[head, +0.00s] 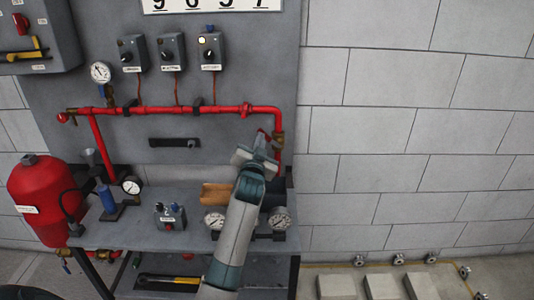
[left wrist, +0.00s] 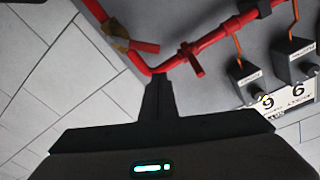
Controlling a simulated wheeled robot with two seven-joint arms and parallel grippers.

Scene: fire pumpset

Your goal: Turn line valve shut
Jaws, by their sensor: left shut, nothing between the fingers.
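The line valve is a brass body (head: 278,137) on the red pipe where it drops at the right edge of the grey panel. In the left wrist view the brass body (left wrist: 116,36) is up and left of my fingers, with a red lever (left wrist: 146,47) sticking out sideways from it. My left gripper (head: 263,138) reaches up beside the valve and partly covers the lever. In the left wrist view its fingers (left wrist: 158,78) are shut together and empty, with their tips near the pipe bend. Whether they touch anything I cannot tell. My right gripper is not in view.
A red pipe (head: 180,109) runs across the panel under several switch boxes (head: 210,52). A red tank (head: 42,195) stands left. The block wall (head: 400,120) at right is clear.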

